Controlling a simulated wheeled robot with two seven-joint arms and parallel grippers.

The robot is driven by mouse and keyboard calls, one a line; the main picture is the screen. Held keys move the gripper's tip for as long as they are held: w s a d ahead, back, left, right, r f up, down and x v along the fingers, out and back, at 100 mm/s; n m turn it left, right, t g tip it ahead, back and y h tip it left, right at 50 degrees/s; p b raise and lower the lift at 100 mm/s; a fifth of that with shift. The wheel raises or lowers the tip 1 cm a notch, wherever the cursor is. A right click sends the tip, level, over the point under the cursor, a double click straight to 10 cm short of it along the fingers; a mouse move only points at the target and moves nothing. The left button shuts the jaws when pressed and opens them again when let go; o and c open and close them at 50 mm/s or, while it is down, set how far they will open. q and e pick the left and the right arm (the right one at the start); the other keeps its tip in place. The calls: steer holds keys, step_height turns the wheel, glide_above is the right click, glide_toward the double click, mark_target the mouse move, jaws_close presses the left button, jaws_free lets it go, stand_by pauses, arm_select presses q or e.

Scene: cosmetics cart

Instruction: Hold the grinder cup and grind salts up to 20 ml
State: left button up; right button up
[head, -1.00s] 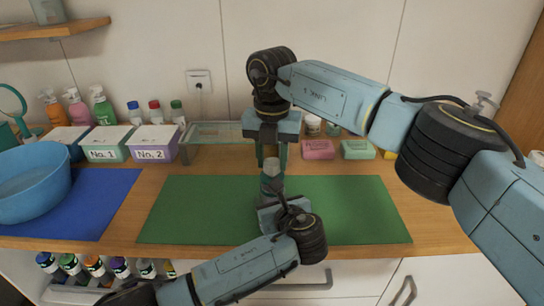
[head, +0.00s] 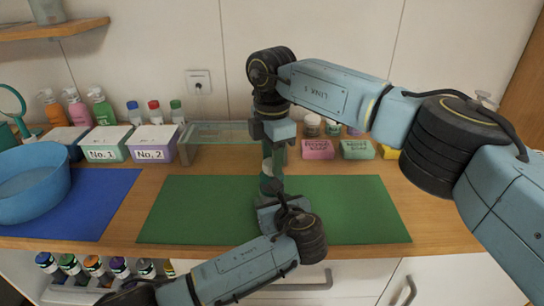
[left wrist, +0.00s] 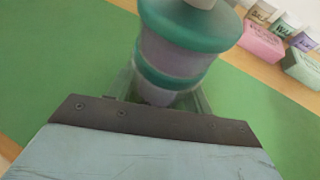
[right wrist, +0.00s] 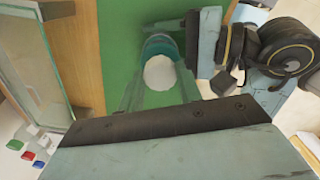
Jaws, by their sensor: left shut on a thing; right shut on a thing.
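The grinder cup (left wrist: 185,50) stands upright over the green mat, with teal bands and a greyish see-through body in the left wrist view. My left gripper (head: 270,192) is shut around its lower part, and its fingers show in the left wrist view (left wrist: 160,98). My right gripper (head: 275,155) comes down from above and is shut on the top of the cup. In the right wrist view, the cup's round white top (right wrist: 159,73) lies between the fingers. The salt inside and any volume marks cannot be made out.
Boxes No. 1 (head: 104,147) and No. 2 (head: 153,146), a glass stand (head: 186,148), a pink soap (head: 318,149) and a green soap (head: 357,149) line the back. A blue basin (head: 35,190) is at left. The green mat (head: 350,210) is clear right of the cup.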

steer(key=m, duration=0.5)
steer(key=shift+m, duration=0.3)
steer(key=m, duration=0.5)
steer(key=shift+m, duration=0.3)
steer(key=o, duration=1)
step_height(320, 180, up, 12)
